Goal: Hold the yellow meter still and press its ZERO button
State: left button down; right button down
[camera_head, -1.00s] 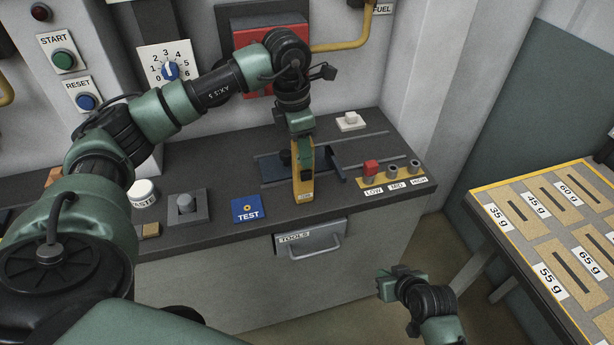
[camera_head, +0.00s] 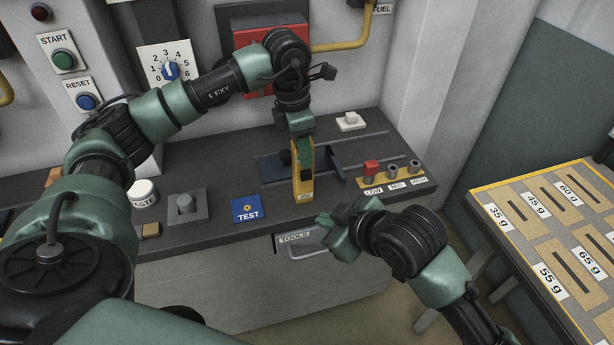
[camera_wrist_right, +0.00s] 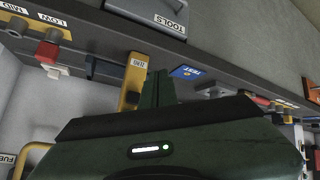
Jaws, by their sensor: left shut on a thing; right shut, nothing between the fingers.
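The yellow meter (camera_head: 296,186) stands upright on the dark bench, with a small pale label (camera_head: 306,196) low on its front. My left gripper (camera_head: 304,153) is shut on its upper part from above. In the right wrist view the meter (camera_wrist_right: 130,92) and its label (camera_wrist_right: 138,64) show upside down; the label is too small to read surely, and I cannot make out the ZERO button. My right gripper (camera_head: 328,226) is shut and empty, in front of the bench edge, low and right of the meter and apart from it. Its fingers (camera_wrist_right: 157,88) also show in the wrist view.
A blue holder (camera_head: 332,169) lies behind the meter. The blue TEST plate (camera_head: 247,209) is to its left, the LOW/MID/HIGH block (camera_head: 390,180) with a red cap to its right. The TOOLS drawer handle (camera_head: 300,243) is below. A slotted weight board (camera_head: 560,230) stands at right.

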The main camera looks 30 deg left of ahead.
jog(key=shift+w+a, duration=0.1)
jog(key=w+a, duration=0.5)
jog(key=a, duration=0.1)
jog(key=shift+w+a, duration=0.3)
dwell(2.2)
jog(key=shift+w+a, duration=0.25)
jog(key=shift+a, duration=0.05)
jog(key=shift+w+a, duration=0.35)
dwell(0.7)
dwell(0.4)
jog(key=shift+s+d, duration=0.65)
jog(key=shift+d, duration=0.05)
jog(key=shift+s+d, duration=1.65)
jog(key=shift+d, duration=0.25)
